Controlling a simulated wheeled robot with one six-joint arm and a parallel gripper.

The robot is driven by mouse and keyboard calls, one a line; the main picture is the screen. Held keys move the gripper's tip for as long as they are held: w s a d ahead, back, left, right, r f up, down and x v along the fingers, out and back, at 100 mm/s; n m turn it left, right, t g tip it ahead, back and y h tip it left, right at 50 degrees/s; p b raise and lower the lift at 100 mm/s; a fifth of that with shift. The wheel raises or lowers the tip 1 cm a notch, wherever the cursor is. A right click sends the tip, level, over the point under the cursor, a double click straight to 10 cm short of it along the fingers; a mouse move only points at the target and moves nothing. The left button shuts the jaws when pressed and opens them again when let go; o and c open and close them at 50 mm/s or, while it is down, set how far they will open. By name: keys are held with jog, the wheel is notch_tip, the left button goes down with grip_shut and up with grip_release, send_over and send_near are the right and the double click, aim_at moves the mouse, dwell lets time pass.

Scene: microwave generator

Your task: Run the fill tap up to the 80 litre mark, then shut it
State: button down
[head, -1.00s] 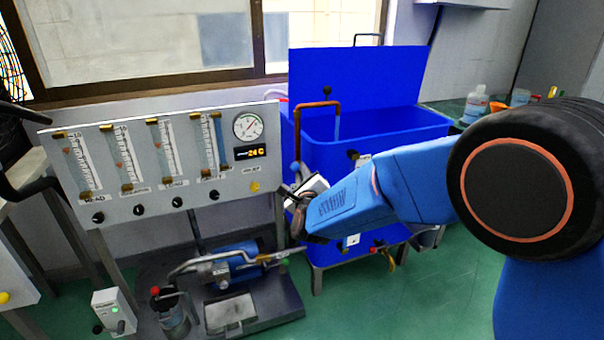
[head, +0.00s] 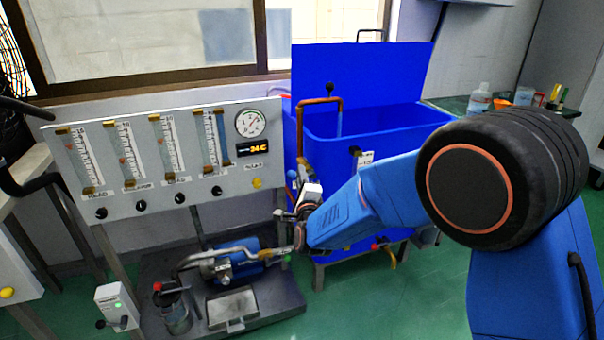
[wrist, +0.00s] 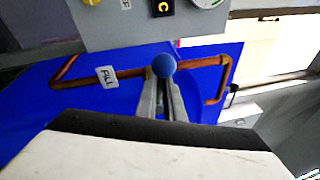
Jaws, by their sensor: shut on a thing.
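The fill tap's blue ball knob (wrist: 163,66) sits between my gripper's (wrist: 165,92) two fingers, which are shut on it. In the head view my gripper (head: 299,204) is at the left front of the blue tank (head: 385,134), partly hidden by its own wrist. The copper fill pipe (head: 301,122) rises there and bends over the tank; the wrist view shows its FILL label (wrist: 107,77).
The gauge panel (head: 130,200) stands left of the tank, with a dial (head: 249,123) and orange display (head: 254,149). A pump (head: 232,262) sits on a low base below. Bottles (head: 480,97) stand on the bench at right. Green floor is clear at lower right.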

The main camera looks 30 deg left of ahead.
jog(key=shift+s+f+n+y, duration=0.1)
jog(key=shift+f+n+y, duration=0.15)
jog(key=shift+n, duration=0.45)
jog(key=shift+f+n+y, duration=0.15)
jog(key=shift+f+n, duration=0.1)
jog(key=shift+n, duration=0.45)
jog(key=shift+f+n, duration=0.1)
jog(key=shift+n, duration=0.2)
jog(key=c, duration=1.9)
grip_release()
jog(key=shift+o, duration=0.2)
jog(key=v, duration=1.7)
jog(key=shift+d+f, duration=0.1)
jog(key=shift+d, duration=0.05)
